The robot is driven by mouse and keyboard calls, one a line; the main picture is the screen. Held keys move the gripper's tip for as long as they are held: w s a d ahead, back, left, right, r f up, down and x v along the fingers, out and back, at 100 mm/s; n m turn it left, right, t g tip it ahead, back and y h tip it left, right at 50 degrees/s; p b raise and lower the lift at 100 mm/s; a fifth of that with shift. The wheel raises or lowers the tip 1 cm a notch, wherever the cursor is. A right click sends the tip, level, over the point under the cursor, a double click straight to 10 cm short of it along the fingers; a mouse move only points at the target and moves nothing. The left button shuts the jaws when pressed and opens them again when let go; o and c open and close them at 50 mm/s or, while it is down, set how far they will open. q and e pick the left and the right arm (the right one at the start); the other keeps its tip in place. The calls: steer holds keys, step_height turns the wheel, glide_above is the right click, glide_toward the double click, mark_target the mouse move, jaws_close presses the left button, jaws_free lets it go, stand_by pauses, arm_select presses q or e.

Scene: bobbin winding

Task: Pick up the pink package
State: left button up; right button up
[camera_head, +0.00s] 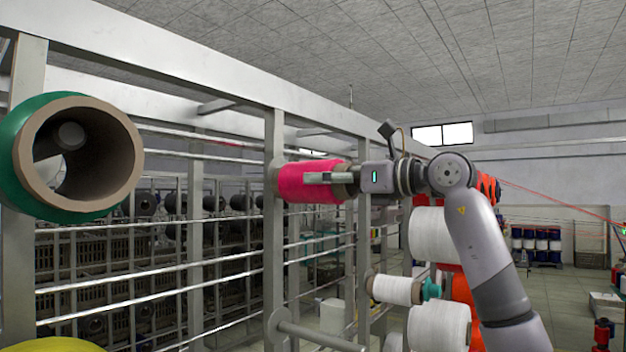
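The pink package (312,190) is a bright pink wound bobbin with a brown core end showing at its right. It lies sideways against the grey upright of the rack. My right gripper (316,178) reaches it from the right, with a grey finger lying across the front of the pink winding. The other finger is not clearly seen, so I cannot tell whether the gripper is closed on the package. The gripper body hides part of the package's right end. My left gripper is not in view.
A large green bobbin with a brown hollow core (128,160) is close at the left. White bobbins (434,236) sit on the rack below my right arm. A bare peg (318,336) sticks out of the upright (274,240). Open floor (560,290) lies at the right.

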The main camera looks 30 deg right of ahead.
steer(key=shift+s+d, duration=0.1)
steer(key=shift+s, duration=0.1)
steer(key=shift+c, duration=0.9)
steer(key=shift+w, duration=0.15)
steer(key=c, duration=0.5)
steer(key=shift+r, duration=0.1)
steer(key=c, duration=0.7)
